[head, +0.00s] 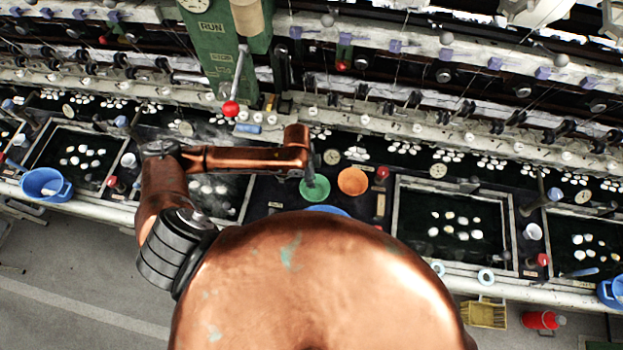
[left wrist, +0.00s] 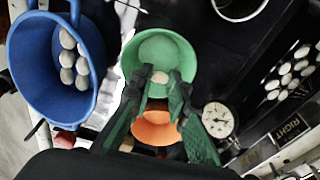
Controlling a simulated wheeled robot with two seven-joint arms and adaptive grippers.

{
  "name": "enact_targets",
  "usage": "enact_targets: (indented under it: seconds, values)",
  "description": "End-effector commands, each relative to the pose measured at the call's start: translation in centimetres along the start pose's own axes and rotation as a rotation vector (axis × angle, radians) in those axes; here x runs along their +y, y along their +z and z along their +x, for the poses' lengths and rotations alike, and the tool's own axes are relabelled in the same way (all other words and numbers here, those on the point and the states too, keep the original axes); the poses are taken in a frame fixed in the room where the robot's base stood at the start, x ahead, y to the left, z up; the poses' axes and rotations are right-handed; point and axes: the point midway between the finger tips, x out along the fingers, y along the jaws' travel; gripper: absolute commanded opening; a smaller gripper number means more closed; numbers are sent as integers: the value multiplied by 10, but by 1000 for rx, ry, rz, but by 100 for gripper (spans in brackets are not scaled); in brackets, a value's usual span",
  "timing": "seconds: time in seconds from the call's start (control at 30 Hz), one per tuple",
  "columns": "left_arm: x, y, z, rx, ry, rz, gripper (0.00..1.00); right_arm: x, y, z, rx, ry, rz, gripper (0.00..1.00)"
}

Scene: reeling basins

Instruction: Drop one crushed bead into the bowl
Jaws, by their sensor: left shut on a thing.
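My left gripper (left wrist: 160,82) is shut on a small pale bead (left wrist: 158,90), held between its green fingertips. In the left wrist view, the bead shows against a green bowl (left wrist: 183,53), which lies beyond the fingertips. I cannot tell the height of the bead above it. In the head view, the left gripper (head: 309,178) reaches down over the green bowl (head: 318,192). Whether the bead is crushed is too small to tell. My right gripper is not in view.
An orange bowl (head: 352,181) stands right of the green one. A blue container (left wrist: 38,70) holds several pale beads; its rim (head: 328,210) shows in the head view. A dial (left wrist: 218,119) and a dark basin with pale pieces (head: 480,215) are nearby.

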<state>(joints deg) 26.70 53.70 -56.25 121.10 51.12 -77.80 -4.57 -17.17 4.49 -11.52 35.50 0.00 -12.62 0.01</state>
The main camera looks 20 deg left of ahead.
Motion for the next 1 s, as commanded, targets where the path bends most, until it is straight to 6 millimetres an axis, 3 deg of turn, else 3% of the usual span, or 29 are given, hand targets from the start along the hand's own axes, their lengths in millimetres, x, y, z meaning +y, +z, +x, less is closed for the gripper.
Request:
enact_targets:
  seconds: [0.13, 0.17, 0.43, 0.77, 1.0]
  values:
    - [0, 0, -2, 0, -1, 0, 9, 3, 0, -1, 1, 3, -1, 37]
    - [0, 0, -1, 0, -1, 0, 16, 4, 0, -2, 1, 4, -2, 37]
    - [0, 0, -1, 0, 0, 0, 35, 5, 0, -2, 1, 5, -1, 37]
    - [0, 0, -4, 1, -1, 0, 36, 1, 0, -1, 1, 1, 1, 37]
    - [-2, 0, -40, 2, -5, 1, 36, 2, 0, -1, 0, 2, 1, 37]
